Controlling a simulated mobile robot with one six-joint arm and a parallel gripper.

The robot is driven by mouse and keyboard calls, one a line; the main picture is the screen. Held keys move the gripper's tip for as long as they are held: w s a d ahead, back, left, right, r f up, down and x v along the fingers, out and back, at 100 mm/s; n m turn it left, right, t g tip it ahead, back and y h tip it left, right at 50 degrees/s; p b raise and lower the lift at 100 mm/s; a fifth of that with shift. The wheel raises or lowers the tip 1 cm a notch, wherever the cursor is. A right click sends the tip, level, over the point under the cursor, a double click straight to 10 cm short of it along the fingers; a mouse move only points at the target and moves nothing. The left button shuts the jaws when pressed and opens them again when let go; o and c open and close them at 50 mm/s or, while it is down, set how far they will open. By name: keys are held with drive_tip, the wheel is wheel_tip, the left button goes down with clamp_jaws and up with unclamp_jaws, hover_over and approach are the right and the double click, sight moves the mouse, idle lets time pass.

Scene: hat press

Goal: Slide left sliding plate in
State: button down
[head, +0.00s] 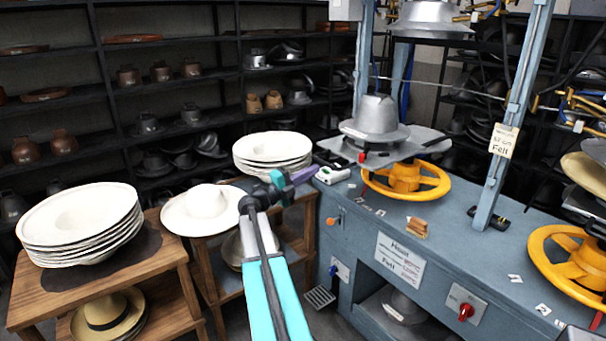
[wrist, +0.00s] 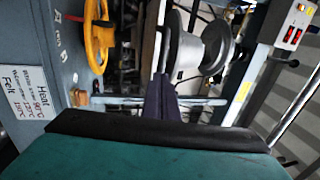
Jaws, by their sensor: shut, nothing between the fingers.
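The left sliding plate (head: 392,154) is a flat grey metal plate in the head view, level above a yellow handwheel (head: 405,181). A silver hat form (head: 376,118) stands on it. A small red part shows at its front edge. My gripper (head: 311,174) is shut and empty, just left of the plate's left corner and slightly lower. In the wrist view the dark purple fingers (wrist: 163,82) are together near the plate's edge (wrist: 150,42), which appears side-on beside the hat form (wrist: 185,50). I cannot tell whether the fingers touch the plate.
The blue press bench (head: 450,222) has uprights and a second yellow handwheel (head: 568,263) at right. A white object (head: 333,175) lies on the bench below the plate. Wooden tables with stacked white hat blanks (head: 82,222) stand at left. Dark shelves fill the back.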

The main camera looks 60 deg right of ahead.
drive_tip(key=shift+p+x, duration=0.3)
drive_tip(key=shift+x, duration=0.8)
drive_tip(key=shift+a, duration=0.1)
